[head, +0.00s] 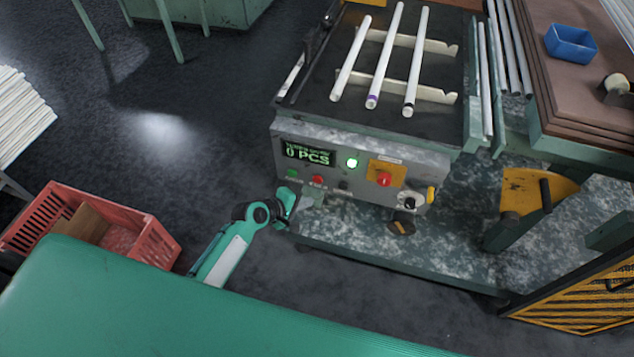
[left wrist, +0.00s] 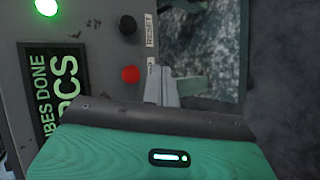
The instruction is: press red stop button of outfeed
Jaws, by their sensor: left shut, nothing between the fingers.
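The outfeed's grey control panel (head: 432,165) has a small red button (head: 317,180) under its display. A larger red mushroom button (head: 383,180) sits on a yellow plate further right. My left gripper (head: 314,194) is just below the small red button, in front of the panel's lower edge. In the left wrist view the small red button (left wrist: 130,74) shows uncovered, and the shut, empty fingers (left wrist: 160,80) are just to its right. I cannot tell whether they touch the panel. My right gripper is in neither view.
The display (head: 307,154) reads "0 PCS", with a lit green lamp (head: 352,162) beside it. A green button (head: 292,173) and a black button (head: 343,185) flank the small red one. White tubes (head: 385,60) lie on top. A red crate (head: 150,245) stands left.

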